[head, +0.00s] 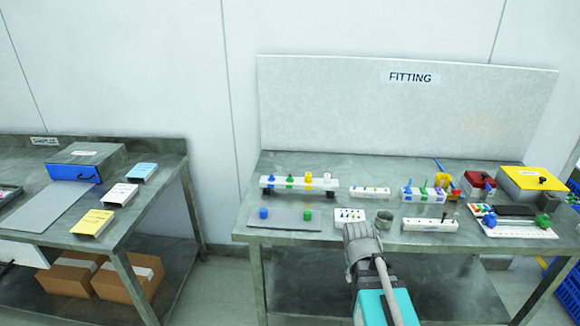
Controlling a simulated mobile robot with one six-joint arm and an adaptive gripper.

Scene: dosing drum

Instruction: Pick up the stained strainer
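No strainer with a visible stain can be made out at this size. On the fitting table, a white rack (299,184) carries small blue, green, yellow and white cylindrical pieces. A blue piece (264,213) and a green piece (308,214) stand on a grey mat (284,220) in front of it. A small white block with dark-topped pieces (350,214) and a grey-green cup (384,219) stand near the front edge. I cannot tell whether any of these is the strainer. My gripper (359,232) is at the table's front edge, just before the block and cup, seen from behind; its fingertips are hidden.
A second white rack (424,194) holds coloured tools at the right. A yellow-lidded box (532,180), a red box (478,186) and a tray of coloured parts (514,228) stand farther right. A board (340,110) closes the table's back. A separate bench (150,185) stands left.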

